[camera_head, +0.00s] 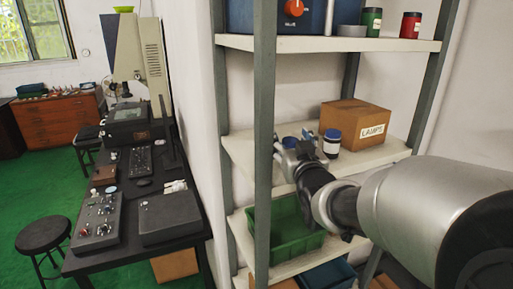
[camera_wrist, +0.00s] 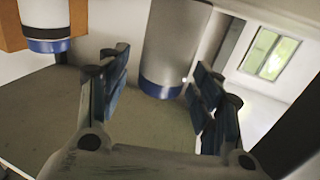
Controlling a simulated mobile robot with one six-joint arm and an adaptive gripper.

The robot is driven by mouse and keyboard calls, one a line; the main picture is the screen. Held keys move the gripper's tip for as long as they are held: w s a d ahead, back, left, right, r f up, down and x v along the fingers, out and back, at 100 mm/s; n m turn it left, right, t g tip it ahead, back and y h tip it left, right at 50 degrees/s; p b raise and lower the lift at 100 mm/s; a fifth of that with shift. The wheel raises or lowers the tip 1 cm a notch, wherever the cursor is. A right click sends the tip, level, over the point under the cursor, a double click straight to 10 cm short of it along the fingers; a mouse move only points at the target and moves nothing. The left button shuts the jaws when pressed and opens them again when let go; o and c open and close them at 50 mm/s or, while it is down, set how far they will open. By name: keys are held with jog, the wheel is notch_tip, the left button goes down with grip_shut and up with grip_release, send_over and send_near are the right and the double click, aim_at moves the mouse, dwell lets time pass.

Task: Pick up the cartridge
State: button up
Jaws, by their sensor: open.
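The jar also shows in the wrist view (camera_wrist: 46,20). A grey shelf post (camera_head: 264,150) rises just left of my gripper. A green bin (camera_head: 285,232) is below.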

jog(key=shift+c, duration=0.5)
jog(key=c, duration=1.1)
jog(key=shift+r, duration=0.1)
